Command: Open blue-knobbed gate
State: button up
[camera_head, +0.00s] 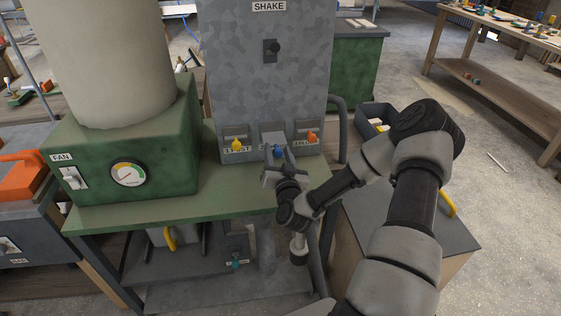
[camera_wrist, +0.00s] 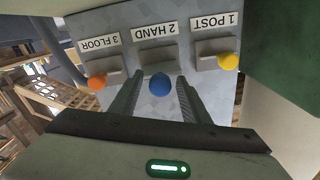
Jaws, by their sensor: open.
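The blue knob (camera_head: 278,152) of the middle gate sits low on the front of the grey speckled cabinet (camera_head: 265,95). In the wrist view the blue knob (camera_wrist: 160,83) lies between the two fingers of my gripper (camera_wrist: 158,88), below the label "2 HAND". My gripper (camera_head: 284,168) is open, with a finger on each side of the knob; I cannot tell whether either touches it. The yellow knob (camera_wrist: 228,61) under "1 POST" and the orange knob (camera_wrist: 97,82) under "3 FLOOR" are outside the fingers. The gripper partly hides the middle gate in the head view.
The cabinet stands on a green bench (camera_head: 170,213). A green fan box (camera_head: 125,150) with a dial and switch is to the left. A grey pipe (camera_head: 340,125) runs down the cabinet's right side. A dark bin (camera_head: 371,112) is beyond it.

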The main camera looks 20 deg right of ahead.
jog(key=p+v, duration=0.1)
jog(key=v, duration=1.6)
